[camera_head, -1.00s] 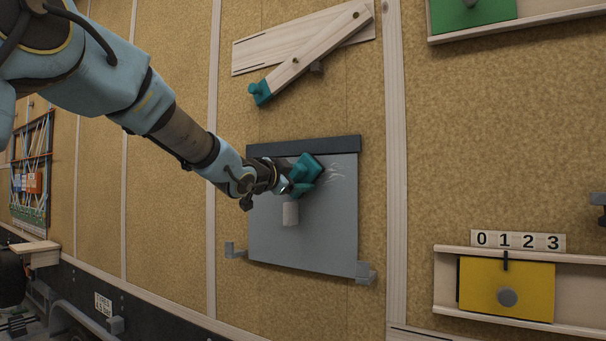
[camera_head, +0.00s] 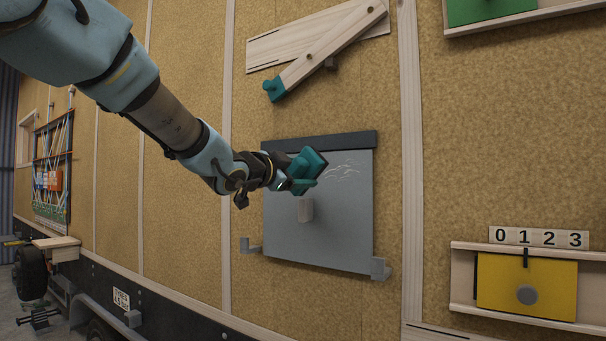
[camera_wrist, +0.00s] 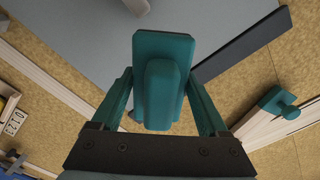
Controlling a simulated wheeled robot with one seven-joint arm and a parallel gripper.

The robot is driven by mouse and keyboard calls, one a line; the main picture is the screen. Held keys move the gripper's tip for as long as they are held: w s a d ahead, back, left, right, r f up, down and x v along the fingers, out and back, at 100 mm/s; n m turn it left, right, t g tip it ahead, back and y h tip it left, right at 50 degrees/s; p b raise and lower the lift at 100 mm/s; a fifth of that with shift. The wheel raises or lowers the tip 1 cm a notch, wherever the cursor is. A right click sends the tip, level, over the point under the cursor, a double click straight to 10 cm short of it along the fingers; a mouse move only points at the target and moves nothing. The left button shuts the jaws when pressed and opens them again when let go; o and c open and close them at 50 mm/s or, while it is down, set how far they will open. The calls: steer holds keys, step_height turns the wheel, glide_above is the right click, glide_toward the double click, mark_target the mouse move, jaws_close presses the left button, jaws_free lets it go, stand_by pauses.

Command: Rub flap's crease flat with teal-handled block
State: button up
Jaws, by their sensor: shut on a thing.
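The grey flap (camera_head: 335,235) hangs on the wall under a dark top bar (camera_head: 340,143). Pale wrinkled crease marks (camera_head: 345,172) show in its upper right part. A pale knob (camera_head: 305,210) stands out from its middle. My gripper (camera_head: 292,182) is shut on the teal-handled block (camera_head: 310,164), in front of the flap's upper part, just left of the marks. In the wrist view the teal block (camera_wrist: 163,60) sits between the gripper's two teal fingers (camera_wrist: 160,98), with the grey flap (camera_wrist: 85,30) beyond. I cannot tell whether the block touches the flap.
Grey brackets (camera_head: 381,269) sit at the flap's lower corners. Above is a wooden arm with a teal end (camera_head: 274,90). A yellow panel (camera_head: 500,281) under number tiles (camera_head: 538,237) is at right, a green panel (camera_head: 485,10) above it. Bare wall surrounds the flap.

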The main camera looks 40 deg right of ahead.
steer(key=shift+v, duration=1.5)
